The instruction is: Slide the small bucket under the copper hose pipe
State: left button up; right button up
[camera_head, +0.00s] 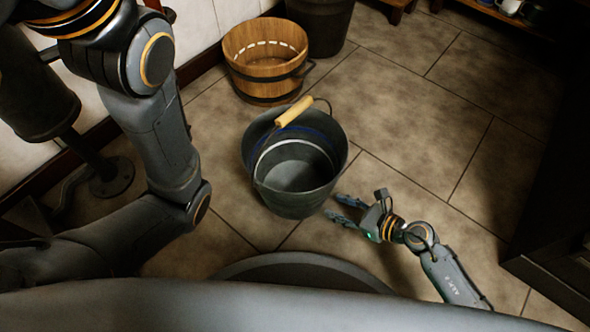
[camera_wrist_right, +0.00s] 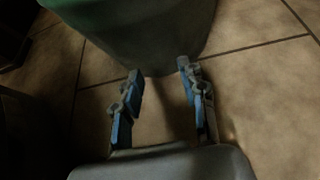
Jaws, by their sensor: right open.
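The small bucket (camera_head: 318,195) is grey metal with a wooden grip on its wire handle. It stands upright and looks empty, in the middle of the head view. My right gripper (camera_head: 345,208) is open and low over the floor, at the bucket's lower right side. In the right wrist view the bucket's greenish lower wall (camera_wrist_right: 140,35) is just ahead of the open fingers (camera_wrist_right: 159,72); nothing is between them, and I cannot tell if the tips touch it. I cannot make out a copper hose pipe. My left arm crosses the left side; its gripper is not seen.
A wooden tub (camera_head: 265,85) stands behind the bucket, with a dark bin (camera_head: 322,25) beside it. A dark pipe with a round floor flange (camera_head: 112,178) is at the left wall. Dark furniture (camera_head: 555,235) edges the right. Tiled floor (camera_head: 420,140) is clear between.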

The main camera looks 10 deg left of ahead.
aim_at(324, 198)
jog(key=shift+w+a, duration=0.1)
jog(key=shift+a, duration=0.05)
jog(key=shift+w+a+p, duration=0.25)
jog(key=shift+w+a, duration=0.3)
jog(key=shift+a, duration=0.3)
jog(key=shift+w+a+p, duration=0.25)
jog(key=shift+w+a, duration=0.25)
jog(key=shift+a, duration=0.35)
jog(key=shift+w+a+r+p, duration=0.1)
jog(key=shift+w+a, duration=0.35)
jog(key=shift+a, duration=0.2)
jog(key=shift+w+a+f+p, duration=0.15)
jog(key=shift+w+a, duration=0.25)
jog(key=shift+a, duration=0.25)
jog(key=shift+w+a+r+p, duration=0.1)
jog(key=shift+w+a+r, duration=0.05)
jog(key=shift+w+a, duration=0.4)
jog(key=shift+a, duration=0.3)
jog(key=shift+w+a, duration=0.1)
jog(key=shift+w+a, duration=0.6)
jog(key=shift+a, duration=0.25)
jog(key=shift+w+a, duration=0.55)
jog(key=shift+a, duration=0.3)
jog(key=shift+w+a, duration=0.65)
jog(key=shift+a, duration=0.35)
jog(key=shift+w+a, duration=0.65)
jog(key=shift+a, duration=0.3)
